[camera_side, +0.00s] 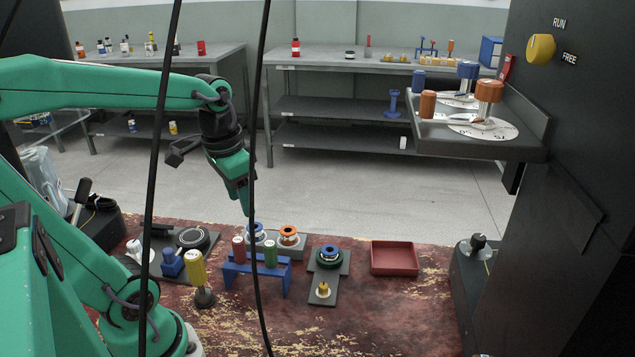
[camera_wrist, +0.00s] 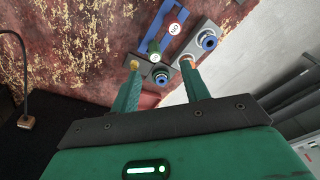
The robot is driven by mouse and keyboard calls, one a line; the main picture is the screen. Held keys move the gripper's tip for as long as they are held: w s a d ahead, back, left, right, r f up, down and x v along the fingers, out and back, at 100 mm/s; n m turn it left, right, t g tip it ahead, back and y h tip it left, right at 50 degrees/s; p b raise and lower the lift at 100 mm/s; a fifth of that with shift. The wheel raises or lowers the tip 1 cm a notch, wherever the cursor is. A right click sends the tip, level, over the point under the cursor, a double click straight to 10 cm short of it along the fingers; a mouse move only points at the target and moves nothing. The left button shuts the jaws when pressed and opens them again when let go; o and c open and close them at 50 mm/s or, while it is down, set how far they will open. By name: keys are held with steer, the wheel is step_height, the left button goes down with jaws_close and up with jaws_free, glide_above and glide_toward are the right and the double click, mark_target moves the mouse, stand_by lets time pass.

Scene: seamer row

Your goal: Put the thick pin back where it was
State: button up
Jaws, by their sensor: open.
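A small blue rack (camera_side: 257,271) stands on the worn red bench. A red pin (camera_side: 238,249) and a green pin (camera_side: 270,253) stand upright in it; I cannot tell which is thicker. My gripper (camera_side: 247,207) hangs above and behind the rack. In the wrist view my gripper (camera_wrist: 160,63) has its fingers spread, with nothing held between them. The lower ends of the pins are hidden.
Behind the rack stand a blue-ringed spool (camera_side: 255,233) and an orange-ringed spool (camera_side: 288,234). Right of it are a fixture with a green ring (camera_side: 329,261), a brass knob (camera_side: 323,290) and a red tray (camera_side: 395,258). A yellow-handled tool (camera_side: 195,270) stands left.

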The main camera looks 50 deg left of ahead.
steer(key=s+d+r+t, duration=0.1)
steer(key=d+t, duration=0.2)
steer(key=d, duration=0.4)
steer(key=shift+d+r+t+h, duration=0.25)
steer(key=shift+t+h, duration=0.05)
steer(key=shift+t, duration=0.1)
